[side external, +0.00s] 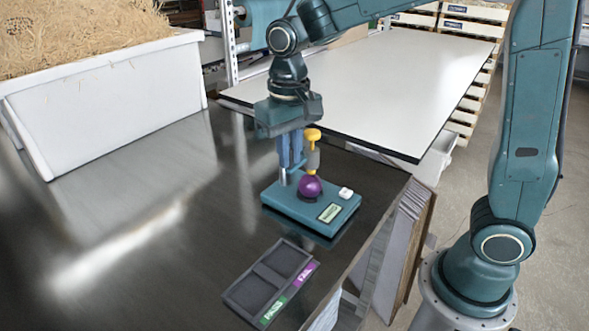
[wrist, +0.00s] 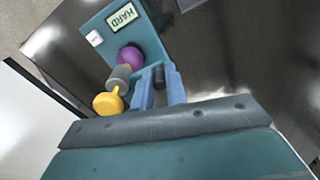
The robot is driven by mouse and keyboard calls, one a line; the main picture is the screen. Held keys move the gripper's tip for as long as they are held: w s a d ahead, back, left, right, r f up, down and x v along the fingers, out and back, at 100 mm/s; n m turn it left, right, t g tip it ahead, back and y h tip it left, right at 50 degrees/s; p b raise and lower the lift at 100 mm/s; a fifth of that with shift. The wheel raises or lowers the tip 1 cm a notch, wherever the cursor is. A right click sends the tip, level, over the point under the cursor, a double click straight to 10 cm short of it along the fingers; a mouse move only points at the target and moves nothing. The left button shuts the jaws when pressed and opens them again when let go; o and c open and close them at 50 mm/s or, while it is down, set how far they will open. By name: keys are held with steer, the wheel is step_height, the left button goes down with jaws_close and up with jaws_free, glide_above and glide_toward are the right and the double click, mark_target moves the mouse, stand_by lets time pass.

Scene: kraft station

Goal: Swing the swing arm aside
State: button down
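A teal tester base (side external: 330,205) stands on the dark table. It carries a small screen (side external: 329,213) that reads HARD in the wrist view (wrist: 123,17) and a white button (side external: 346,192). A purple ball (side external: 310,187) sits on the base, also seen in the wrist view (wrist: 131,57). Above it is the swing arm's grey cylinder (side external: 313,160) with a yellow knob (side external: 312,135). My gripper (side external: 290,166) points down beside the knob, above the metal post. In the wrist view its blue fingers (wrist: 159,70) show a narrow gap; whether they touch the swing arm is hidden.
A dark two-compartment tray (side external: 268,273) with green and purple labels lies in front of the base, near the table's edge. A large white bin of straw (side external: 110,85) stands at the back left. A white panel (side external: 410,75) lies behind. The left tabletop is clear.

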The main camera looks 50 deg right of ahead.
steer(key=shift+w+a, duration=0.15)
stand_by(0.3)
steer(key=w+m, duration=1.2)
steer(key=m, duration=0.6)
steer(key=shift+w+d, duration=0.2)
steer(key=shift+w, duration=0.15)
steer(key=shift+r, duration=0.1)
steer(key=c, duration=1.4)
jaws_free()
step_height(320, 180, up, 14)
